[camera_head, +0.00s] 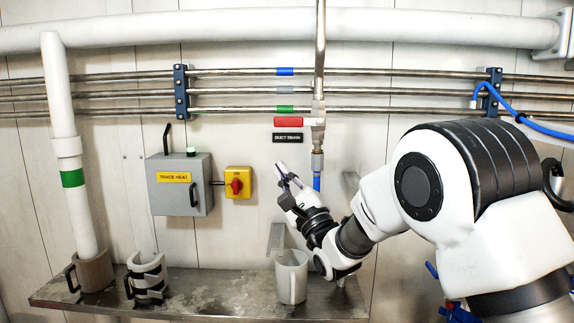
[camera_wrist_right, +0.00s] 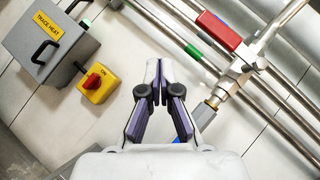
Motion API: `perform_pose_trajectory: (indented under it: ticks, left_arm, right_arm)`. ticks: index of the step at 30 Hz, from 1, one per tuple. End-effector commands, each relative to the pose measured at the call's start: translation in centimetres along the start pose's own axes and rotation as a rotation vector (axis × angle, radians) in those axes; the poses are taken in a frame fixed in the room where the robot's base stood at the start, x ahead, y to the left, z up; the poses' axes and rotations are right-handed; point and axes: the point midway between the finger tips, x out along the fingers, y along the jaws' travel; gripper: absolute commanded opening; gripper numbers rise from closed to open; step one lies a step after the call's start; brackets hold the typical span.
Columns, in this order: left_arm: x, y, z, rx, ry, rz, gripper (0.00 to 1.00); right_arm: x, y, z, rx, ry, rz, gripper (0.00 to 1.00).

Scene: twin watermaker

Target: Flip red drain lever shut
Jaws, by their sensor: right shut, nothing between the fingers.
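The red drain lever (camera_head: 289,122) sticks out to the left, level, from the valve (camera_head: 317,121) on the thin vertical pipe. It lies above the black "DUCT DRAIN" label (camera_head: 288,137). In the right wrist view the red lever (camera_wrist_right: 219,30) and the metal valve body (camera_wrist_right: 240,70) are at the upper right, apart from the fingers. My right gripper (camera_head: 281,168) is shut and empty, below the lever and label and pointing up-left. Its closed fingers also show in the wrist view (camera_wrist_right: 159,76). My left gripper is not in view.
A grey "TRACE HEAT" box (camera_head: 180,185) and a yellow switch with a red knob (camera_head: 238,183) are left of my gripper. A metal shelf (camera_head: 215,293) below holds several mugs. Horizontal pipes (camera_head: 235,92) cross the wall.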

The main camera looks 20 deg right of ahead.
Motion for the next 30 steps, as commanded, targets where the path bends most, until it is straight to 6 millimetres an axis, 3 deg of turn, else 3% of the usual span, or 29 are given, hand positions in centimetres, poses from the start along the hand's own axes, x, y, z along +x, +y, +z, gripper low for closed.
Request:
perform_pose_trajectory:
  ticks: [3,9,22,26,29,30]
  left_arm:
    - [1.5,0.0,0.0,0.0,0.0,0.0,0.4]
    - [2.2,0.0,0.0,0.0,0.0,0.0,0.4]
    - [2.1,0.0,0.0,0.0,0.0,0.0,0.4]
    - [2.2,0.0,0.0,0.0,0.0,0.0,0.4]
    - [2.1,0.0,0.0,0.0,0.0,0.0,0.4]
    - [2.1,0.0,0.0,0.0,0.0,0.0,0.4]
  right_arm:
    - [-2.7,1.8,0.1,0.0,0.001,0.005,0.0]
    - [-5.0,2.9,0.7,0.0,0.0,0.003,0.0]
    - [-5.5,3.5,0.2,0.004,0.011,0.011,0.0]
    - [-7.7,7.4,-3.8,0.032,0.086,0.067,0.0]
    - [-12.2,12.1,-8.9,0.071,0.205,0.147,0.0]
    - [-14.6,14.1,-10.9,0.087,0.265,0.186,0.0]
